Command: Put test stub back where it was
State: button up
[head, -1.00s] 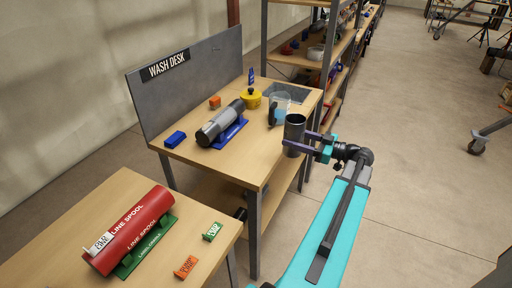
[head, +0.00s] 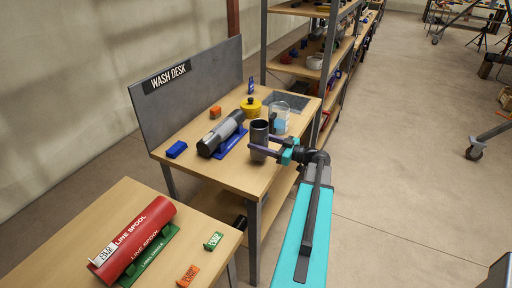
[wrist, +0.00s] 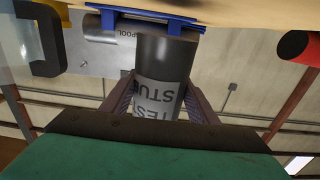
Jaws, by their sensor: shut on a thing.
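The test stub is a dark grey open-topped cylinder (head: 260,133), upright at the right front part of the wash desk (head: 215,172). My gripper (head: 262,149) is shut around its side. In the wrist view, which is upside down, the test stub (wrist: 165,62) stands between the two fingers of my gripper (wrist: 160,98), and its pale label reads TEST STUB. I cannot tell whether its base touches the desk top. A grey and black spool (head: 221,133) lies in a blue cradle (head: 234,146) left of the stub.
A clear jug (head: 280,118) stands close behind the stub, with a yellow can (head: 251,107) and blue bottle (head: 250,86) farther back. A blue block (head: 177,149) and orange block (head: 215,112) sit left. A red line spool (head: 135,237) lies on the nearer table.

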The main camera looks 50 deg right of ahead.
jog(key=shift+w, duration=0.2)
jog(key=shift+w+a, duration=0.25)
jog(key=shift+w, duration=0.35)
jog(key=shift+f+p, duration=0.95)
jog(key=shift+f, duration=0.85)
jog(key=shift+f, duration=0.15)
jog(key=o, duration=1.7)
jog(key=shift+s+d+b, duration=0.2)
jog(key=shift+s+b, duration=0.15)
jog(key=shift+s, duration=0.3)
jog(key=b+v, duration=0.3)
jog(key=v, duration=0.7)
jog(key=shift+s, duration=0.35)
